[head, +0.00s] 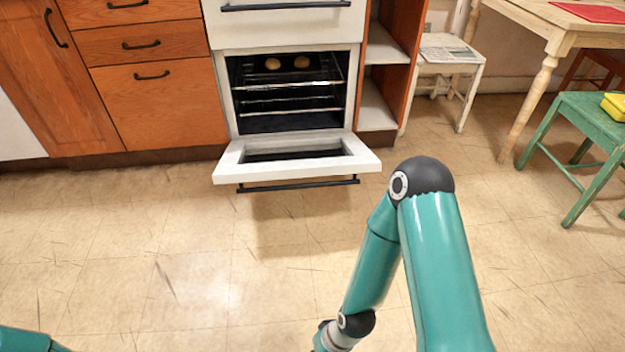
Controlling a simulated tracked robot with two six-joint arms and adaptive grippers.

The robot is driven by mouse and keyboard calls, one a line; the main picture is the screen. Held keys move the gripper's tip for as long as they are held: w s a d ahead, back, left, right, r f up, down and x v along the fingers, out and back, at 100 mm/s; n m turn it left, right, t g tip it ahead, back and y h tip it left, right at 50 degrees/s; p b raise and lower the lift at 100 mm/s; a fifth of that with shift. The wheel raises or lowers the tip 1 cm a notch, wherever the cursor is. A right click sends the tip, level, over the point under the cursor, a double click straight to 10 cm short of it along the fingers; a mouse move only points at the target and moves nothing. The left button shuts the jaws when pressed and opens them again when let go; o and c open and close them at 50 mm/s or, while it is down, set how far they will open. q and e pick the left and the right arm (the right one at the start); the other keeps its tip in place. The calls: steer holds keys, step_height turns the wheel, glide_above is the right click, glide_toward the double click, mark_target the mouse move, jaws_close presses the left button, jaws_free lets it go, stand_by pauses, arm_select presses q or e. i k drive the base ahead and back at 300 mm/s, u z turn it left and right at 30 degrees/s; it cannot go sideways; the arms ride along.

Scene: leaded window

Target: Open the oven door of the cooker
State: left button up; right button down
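The white cooker (285,32) stands among the wooden cabinets at the back. Its oven door (232,174) is folded down and open, lying about level, with a dark handle bar (300,184) along its front edge. The oven cavity (290,118) shows wire racks, with two small round brown items (272,64) on the upper one. My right arm rises in front of the door, apart from it in the picture, and bends down to the bottom edge; its gripper is out of the frame. Only a bit of my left arm shows at the bottom left corner; its gripper is not seen.
Wooden drawers (150,105) are left of the cooker and open shelves (378,105) right of it. A white stool (448,65), a wooden table (545,18) and a green chair (590,120) stand at the right. The tiled floor before the cooker is clear.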

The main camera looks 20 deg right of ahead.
mark_target(285, 158)
steer(key=u, duration=0.65)
steer(key=i, duration=1.1)
steer(key=z, duration=0.8)
steer(key=i, duration=0.55)
steer(key=z, duration=0.4)
steer(key=k, duration=0.9)
steer(key=z, duration=0.15)
steer(key=i, duration=0.9)
steer(key=u, duration=0.05)
